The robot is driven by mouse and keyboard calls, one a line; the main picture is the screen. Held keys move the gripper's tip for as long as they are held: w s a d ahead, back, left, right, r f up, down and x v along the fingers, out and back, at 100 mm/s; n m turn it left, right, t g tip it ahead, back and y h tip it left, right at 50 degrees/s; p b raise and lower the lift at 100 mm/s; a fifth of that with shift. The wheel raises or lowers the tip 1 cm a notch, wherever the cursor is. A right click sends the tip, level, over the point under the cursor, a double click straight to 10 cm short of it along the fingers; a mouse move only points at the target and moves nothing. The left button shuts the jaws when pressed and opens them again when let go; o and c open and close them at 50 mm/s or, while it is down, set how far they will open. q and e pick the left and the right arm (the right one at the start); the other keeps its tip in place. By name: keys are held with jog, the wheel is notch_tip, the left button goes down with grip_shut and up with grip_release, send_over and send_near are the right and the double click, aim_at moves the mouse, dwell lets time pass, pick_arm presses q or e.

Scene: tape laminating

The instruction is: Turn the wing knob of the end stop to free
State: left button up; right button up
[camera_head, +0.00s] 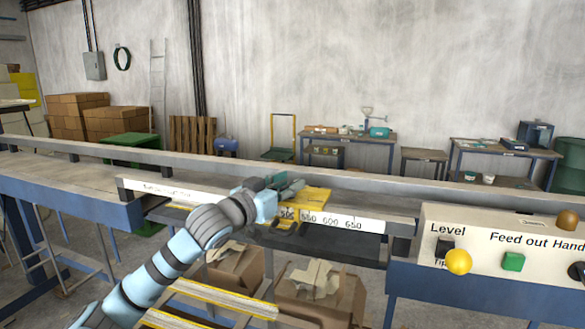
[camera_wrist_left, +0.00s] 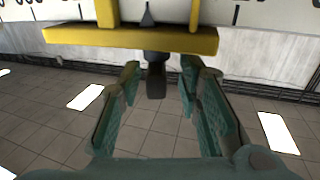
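The yellow end stop (camera_head: 316,199) sits on the white ruler rail (camera_head: 352,224), near the printed 505 and 550 marks. In the left wrist view the yellow end stop (camera_wrist_left: 130,38) crosses the top, with the dark wing knob (camera_wrist_left: 155,80) hanging below it. My left gripper (camera_wrist_left: 160,70) is open, its teal fingers on either side of the knob, with visible gaps and no clear contact. In the head view my left gripper (camera_head: 285,187) is at the end stop and hides the knob. My right gripper is not in view.
A control panel (camera_head: 490,240) with a yellow button (camera_head: 458,262) and a green button (camera_head: 513,261) stands at the right. Cardboard boxes (camera_head: 318,295) and yellow-edged bars (camera_head: 222,298) lie below the rail. The long grey fence (camera_head: 380,184) runs behind.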

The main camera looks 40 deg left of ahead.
pick_arm(q)
jog(key=shift+w+d+f, duration=0.15)
jog(key=shift+w, duration=0.45)
jog(key=shift+s, duration=0.1)
jog(key=shift+c, duration=0.4)
grip_shut()
jog(key=y+p, duration=0.1)
jog(key=n+y, duration=0.1)
jog(key=n+y+p, duration=0.1)
jog(key=shift+r+g+p, duration=0.25)
jog(key=shift+g+p, duration=0.05)
jog(key=shift+f+n+y+p, duration=0.1)
jog(key=shift+n+y+p, duration=0.25)
jog(key=shift+n+y, duration=0.45)
